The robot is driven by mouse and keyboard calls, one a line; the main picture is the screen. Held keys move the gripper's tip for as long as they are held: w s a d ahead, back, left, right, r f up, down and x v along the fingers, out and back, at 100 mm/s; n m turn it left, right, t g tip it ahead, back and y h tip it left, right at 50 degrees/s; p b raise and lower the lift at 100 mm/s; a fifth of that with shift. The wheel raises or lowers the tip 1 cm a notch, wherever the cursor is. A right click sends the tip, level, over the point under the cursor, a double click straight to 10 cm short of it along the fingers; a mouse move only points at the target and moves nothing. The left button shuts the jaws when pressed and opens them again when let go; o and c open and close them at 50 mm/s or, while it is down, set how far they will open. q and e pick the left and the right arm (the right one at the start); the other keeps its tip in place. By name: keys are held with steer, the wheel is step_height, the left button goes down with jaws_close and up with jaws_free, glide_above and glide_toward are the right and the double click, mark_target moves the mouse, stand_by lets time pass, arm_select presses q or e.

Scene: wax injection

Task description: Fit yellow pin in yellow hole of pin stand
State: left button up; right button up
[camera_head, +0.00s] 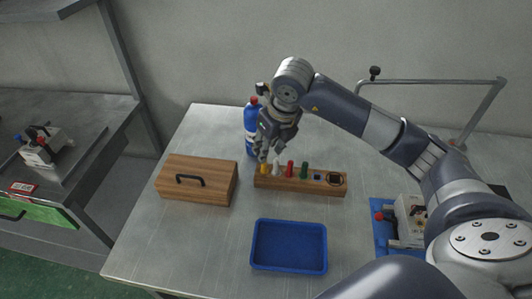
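The wooden pin stand (300,186) lies on the metal table. The yellow pin (264,169) is upright at the stand's left end. Its top is hidden by my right gripper, and whether it is fully seated in a hole cannot be told. My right gripper (266,156) points down directly over the yellow pin, with its fingertips at the pin's top. Whether the fingers are closed on it is too small to tell. A white pin (277,169), a red pin (290,169) and a green pin (304,170) stand to its right. My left gripper is not in view.
A wooden box with a black handle (215,190) is left of the stand. A blue bottle (250,130) stands behind the gripper. An empty blue tray (290,268) lies in front. A small machine on a blue base (383,237) is at right.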

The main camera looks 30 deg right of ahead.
steer(key=v, duration=0.7)
steer(key=shift+r, duration=0.2)
steer(key=shift+s, duration=0.1)
